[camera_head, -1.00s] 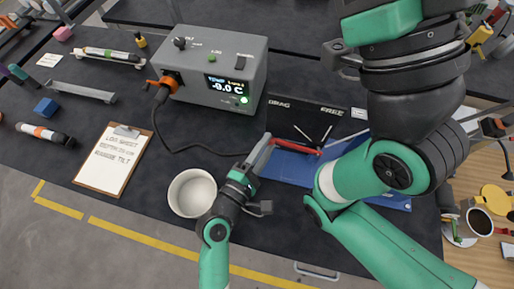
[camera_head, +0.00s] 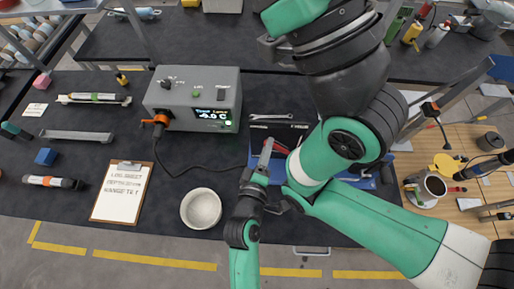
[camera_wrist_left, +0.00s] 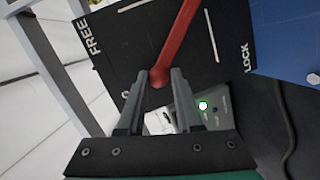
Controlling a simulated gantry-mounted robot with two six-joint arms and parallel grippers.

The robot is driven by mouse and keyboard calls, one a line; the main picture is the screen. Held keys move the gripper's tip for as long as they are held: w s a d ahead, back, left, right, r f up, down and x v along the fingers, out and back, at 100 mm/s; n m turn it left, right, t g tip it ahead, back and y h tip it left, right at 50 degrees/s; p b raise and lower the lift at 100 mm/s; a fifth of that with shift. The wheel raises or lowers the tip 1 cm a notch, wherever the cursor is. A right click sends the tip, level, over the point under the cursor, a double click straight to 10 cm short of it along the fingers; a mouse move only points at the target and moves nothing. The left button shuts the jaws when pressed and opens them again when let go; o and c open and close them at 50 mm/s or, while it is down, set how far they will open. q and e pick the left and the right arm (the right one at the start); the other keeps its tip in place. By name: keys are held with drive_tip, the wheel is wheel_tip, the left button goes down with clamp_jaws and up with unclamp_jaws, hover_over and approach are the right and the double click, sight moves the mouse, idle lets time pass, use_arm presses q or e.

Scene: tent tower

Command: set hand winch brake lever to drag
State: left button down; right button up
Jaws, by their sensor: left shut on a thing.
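The winch's black panel (camera_head: 258,133) stands at mid-picture in the head view, partly covered by my big arm. Its red brake lever (camera_head: 280,147) reaches left to my left gripper (camera_head: 267,151). In the left wrist view the lever (camera_wrist_left: 177,42) runs down from the top edge to a round red knob. The knob sits between the fingers of my left gripper (camera_wrist_left: 160,88), which is shut on it. The panel's FREE label (camera_wrist_left: 89,38) is left of the lever and its LOCK label (camera_wrist_left: 247,58) is right. The DRAG label is not readable now. My right gripper is not in view.
A grey control box (camera_head: 193,98) with a lit display stands left of the winch, its cable (camera_head: 180,172) running toward the panel. A white bowl (camera_head: 201,208) and a clipboard (camera_head: 121,192) lie left of my gripper. A blue plate (camera_head: 358,178) lies at right.

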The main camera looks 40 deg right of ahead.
use_arm(q)
drive_tip(key=shift+d+r, duration=0.1)
drive_tip(key=shift+r, duration=0.1)
drive_tip(key=c, duration=0.6)
unclamp_jaws()
drive_tip(key=shift+f, duration=0.1)
drive_tip(key=shift+c, duration=0.2)
drive_tip(key=shift+s, duration=0.1)
drive_tip(key=p+v, duration=0.2)
drive_tip(key=v, duration=0.9)
drive_tip(key=shift+a, duration=0.3)
